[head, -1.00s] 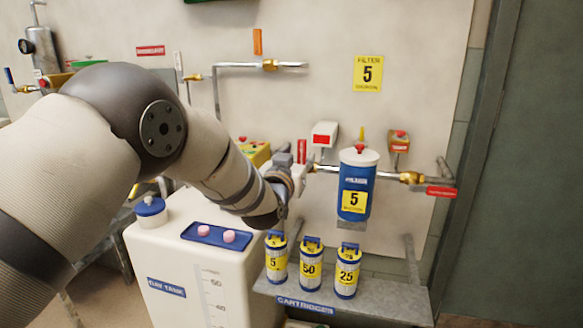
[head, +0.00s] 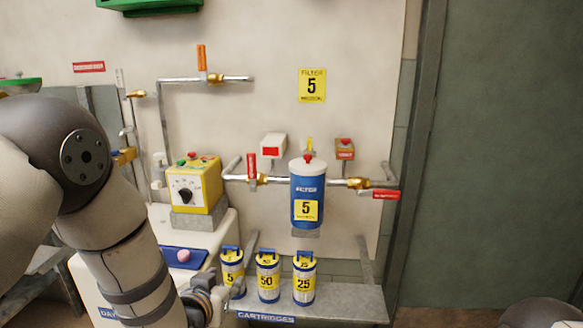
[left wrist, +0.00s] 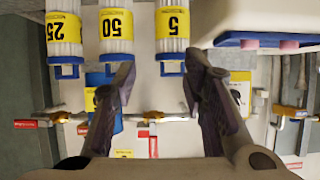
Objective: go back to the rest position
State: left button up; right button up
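My left gripper (head: 226,292) is low in the head view, in front of the day tank and beside the cartridge marked 5 (head: 232,268). In the left wrist view its two fingers (left wrist: 158,82) are spread apart with nothing gripped between them. Ahead of them, upside down in that view, are the cartridges marked 5 (left wrist: 172,22), 50 (left wrist: 116,25) and 25 (left wrist: 63,28). My right gripper is not in view.
The cartridge shelf (head: 340,307) holds the upright cartridges. Above it hangs the blue filter housing (head: 306,190) on its pipe. A yellow control box (head: 194,185) stands left.

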pick_arm(q)
jog(key=s+a+f+g, duration=0.2)
jog(key=s+f+g, duration=0.3)
jog(key=s+f, duration=0.75)
jog(key=s+a+f+g+p, duration=0.1)
jog(key=s+g, duration=0.4)
jog(key=s, duration=1.3)
jog(key=s+a+f+g+p, duration=0.1)
jog(key=s+g, duration=0.4)
jog(key=s, duration=1.4)
jog(key=shift+s+a+f+n+p, duration=0.2)
jog(key=shift+a+f+n+p, duration=0.1)
jog(key=shift+f+n+p, duration=0.1)
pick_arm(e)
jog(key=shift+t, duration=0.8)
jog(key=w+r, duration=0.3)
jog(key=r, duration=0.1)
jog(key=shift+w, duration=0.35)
pick_arm(q)
jog(key=shift+w, duration=0.1)
